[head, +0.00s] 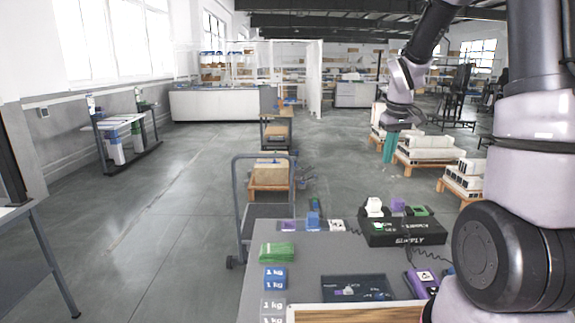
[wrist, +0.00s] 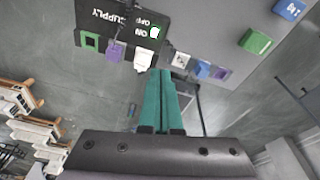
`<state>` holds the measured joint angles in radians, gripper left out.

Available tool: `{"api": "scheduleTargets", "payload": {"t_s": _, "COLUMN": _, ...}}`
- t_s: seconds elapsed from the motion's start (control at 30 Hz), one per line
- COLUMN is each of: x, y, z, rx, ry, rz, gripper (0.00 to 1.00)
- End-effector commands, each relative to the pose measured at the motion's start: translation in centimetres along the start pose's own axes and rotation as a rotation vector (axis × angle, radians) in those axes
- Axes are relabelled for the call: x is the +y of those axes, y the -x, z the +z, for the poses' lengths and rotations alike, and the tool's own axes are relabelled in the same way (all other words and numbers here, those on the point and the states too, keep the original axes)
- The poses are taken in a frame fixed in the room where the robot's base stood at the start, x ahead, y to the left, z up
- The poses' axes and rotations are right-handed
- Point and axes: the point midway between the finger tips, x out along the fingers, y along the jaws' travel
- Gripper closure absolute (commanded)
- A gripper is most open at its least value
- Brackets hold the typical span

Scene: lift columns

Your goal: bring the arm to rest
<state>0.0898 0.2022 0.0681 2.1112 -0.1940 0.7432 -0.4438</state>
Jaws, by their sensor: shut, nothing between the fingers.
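My gripper (head: 389,148) hangs at the end of my raised arm in the right part of the head view, its teal fingers pointing down. It appears above and beyond the far edge of the grey table. In the wrist view the two teal fingers of my gripper (wrist: 159,73) lie together, with nothing between them. The black supply box (head: 403,232) stands on the far right of the table. It also shows upside down in the wrist view (wrist: 113,18), ahead and left of the fingertips.
Pallets with white goods (head: 428,150) stand farther right.

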Motion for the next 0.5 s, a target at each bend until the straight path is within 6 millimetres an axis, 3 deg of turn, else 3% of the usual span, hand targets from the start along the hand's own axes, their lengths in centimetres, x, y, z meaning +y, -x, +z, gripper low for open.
{"api": "scheduleTargets", "payload": {"t_s": 0.03, "x": -0.5, "y": 2.2, "z": 0.6, "rx": 0.030, "ry": -0.030, "rz": 0.004, "gripper": 1.00}}
{"api": "scheduleTargets", "payload": {"t_s": 0.2, "x": -2.0, "y": 7.9, "z": 3.1, "rx": 0.110, "ry": -0.149, "rz": -0.003, "gripper": 1.00}}
{"api": "scheduleTargets", "payload": {"t_s": 0.5, "x": -5.1, "y": 15.7, "z": 9.1, "rx": 0.254, "ry": -0.351, "rz": -0.056, "gripper": 1.00}}
